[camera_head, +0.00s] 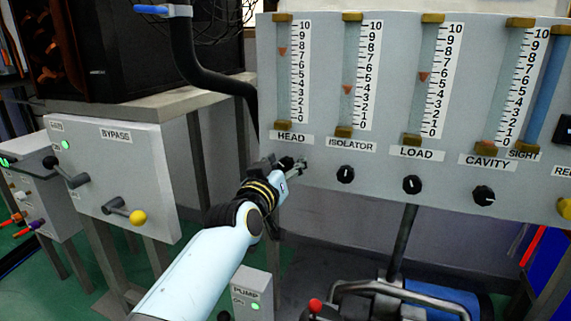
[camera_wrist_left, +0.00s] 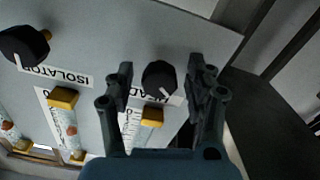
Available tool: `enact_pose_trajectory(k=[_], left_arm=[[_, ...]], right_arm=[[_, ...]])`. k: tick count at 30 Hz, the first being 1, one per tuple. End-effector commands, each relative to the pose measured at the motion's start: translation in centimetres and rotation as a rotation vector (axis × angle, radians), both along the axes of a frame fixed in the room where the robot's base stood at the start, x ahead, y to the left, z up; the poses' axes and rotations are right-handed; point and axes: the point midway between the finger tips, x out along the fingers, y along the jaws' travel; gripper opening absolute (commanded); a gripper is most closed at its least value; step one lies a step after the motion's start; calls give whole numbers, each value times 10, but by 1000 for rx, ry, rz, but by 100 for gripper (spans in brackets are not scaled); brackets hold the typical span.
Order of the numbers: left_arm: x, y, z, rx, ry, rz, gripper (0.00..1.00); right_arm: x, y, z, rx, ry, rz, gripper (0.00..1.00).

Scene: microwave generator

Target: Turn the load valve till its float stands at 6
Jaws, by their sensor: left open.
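The load valve knob (camera_head: 412,184), black with a white mark, sits below the LOAD label (camera_head: 416,153). Its orange float (camera_head: 423,76) stands roughly between 5 and 6 on the load scale. My left gripper (camera_head: 292,165) is open at the HEAD knob, well to the left of the load knob. In the left wrist view, the black HEAD knob (camera_wrist_left: 159,77) lies between the spread fingers of the left gripper (camera_wrist_left: 160,85); contact cannot be told. The load knob is not identifiable in the wrist view. My right gripper is not in view.
The isolator knob (camera_head: 345,174) lies between my gripper and the load knob. The cavity knob (camera_head: 483,195) is just right of the load knob. The bypass box (camera_head: 108,170) stands at left, the pump box (camera_head: 250,290) below. A dark lever (camera_head: 403,240) rises below the panel.

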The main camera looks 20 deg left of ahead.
Motion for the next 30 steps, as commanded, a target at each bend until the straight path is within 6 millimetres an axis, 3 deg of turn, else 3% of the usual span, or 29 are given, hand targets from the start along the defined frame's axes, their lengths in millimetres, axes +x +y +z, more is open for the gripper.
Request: enact_pose_trajectory(k=[9,21,30], left_arm=[[2,0,0,0,0,0,52],[2,0,0,0,0,0,0],[2,0,0,-63,2,0,0]], right_arm=[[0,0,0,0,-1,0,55],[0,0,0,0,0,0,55],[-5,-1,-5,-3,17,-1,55]])
